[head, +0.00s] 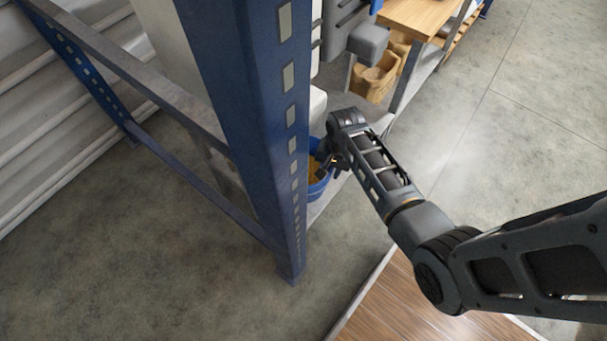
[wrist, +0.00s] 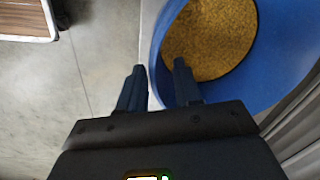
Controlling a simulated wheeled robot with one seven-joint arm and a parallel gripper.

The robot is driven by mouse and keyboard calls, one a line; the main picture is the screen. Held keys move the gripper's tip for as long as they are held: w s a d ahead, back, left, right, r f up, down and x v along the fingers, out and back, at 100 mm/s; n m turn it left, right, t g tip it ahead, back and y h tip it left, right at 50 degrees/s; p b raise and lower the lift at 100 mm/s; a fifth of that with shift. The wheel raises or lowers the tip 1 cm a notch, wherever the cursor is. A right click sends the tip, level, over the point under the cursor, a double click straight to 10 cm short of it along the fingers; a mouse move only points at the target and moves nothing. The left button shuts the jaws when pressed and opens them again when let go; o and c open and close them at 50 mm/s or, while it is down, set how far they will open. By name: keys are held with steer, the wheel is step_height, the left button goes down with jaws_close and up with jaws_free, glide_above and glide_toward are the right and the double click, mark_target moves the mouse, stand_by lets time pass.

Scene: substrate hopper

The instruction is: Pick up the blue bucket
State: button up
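The blue bucket (head: 317,188) stands low behind the blue post in the head view, partly hidden by the post and my gripper. In the wrist view the bucket (wrist: 283,50) fills the upper right, with grainy yellow-brown material inside. My gripper (wrist: 160,66) is open. Its left finger is outside the bucket and its right finger overlaps the inside, with the near-left wall showing between them. I cannot tell whether either finger touches the wall. In the head view my gripper (head: 331,160) is at the bucket's rim.
A blue slotted post (head: 262,130) with grey rails stands left of the bucket. Grey machinery (head: 368,42) is above and behind it. A tan bin (head: 373,80) sits beneath a wooden-topped bench (head: 420,14) farther back. Concrete floor on the right is clear.

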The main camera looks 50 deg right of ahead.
step_height(320, 180, down, 5)
steer(key=shift+w+r+b, duration=0.15)
steer(key=shift+b, duration=0.55)
steer(key=shift+c, duration=0.5)
jaws_close()
stand_by(0.3)
steer(key=shift+d+r, duration=0.1)
